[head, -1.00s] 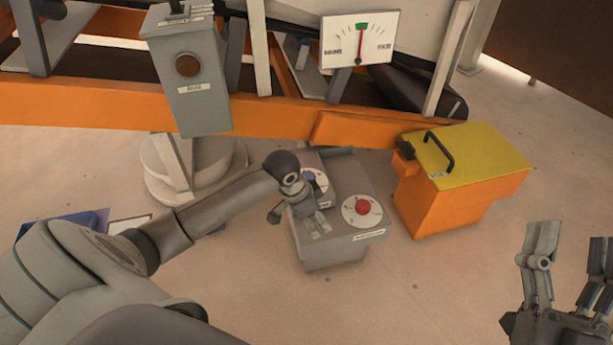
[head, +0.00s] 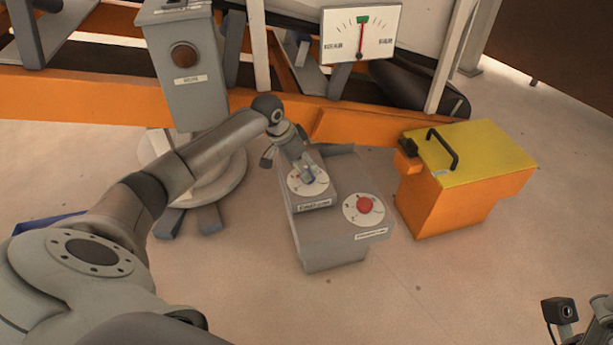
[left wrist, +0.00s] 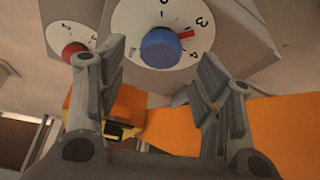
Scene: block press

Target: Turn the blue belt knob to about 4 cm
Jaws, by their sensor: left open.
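The blue knob (left wrist: 160,48) sits on a white numbered dial (left wrist: 125,25) in the left wrist view. Its red pointer (left wrist: 186,34) lies between the 3 and the 4. In the head view the blue knob (head: 308,175) is partly hidden by my left gripper (head: 288,163), which is at that dial (head: 298,187) on the grey control box (head: 325,225). In the left wrist view my left gripper (left wrist: 163,62) is open and empty, one finger on either side of the knob in the picture, with gaps between. My right gripper's fingers are not visible.
A red knob (head: 364,204) sits on a second dial beside the blue one. An orange box with a yellow lid (head: 480,155) and black handle stands right. Behind are an orange beam (head: 360,130), a grey post box (head: 185,85) and a gauge (head: 362,32). Floor in front is clear.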

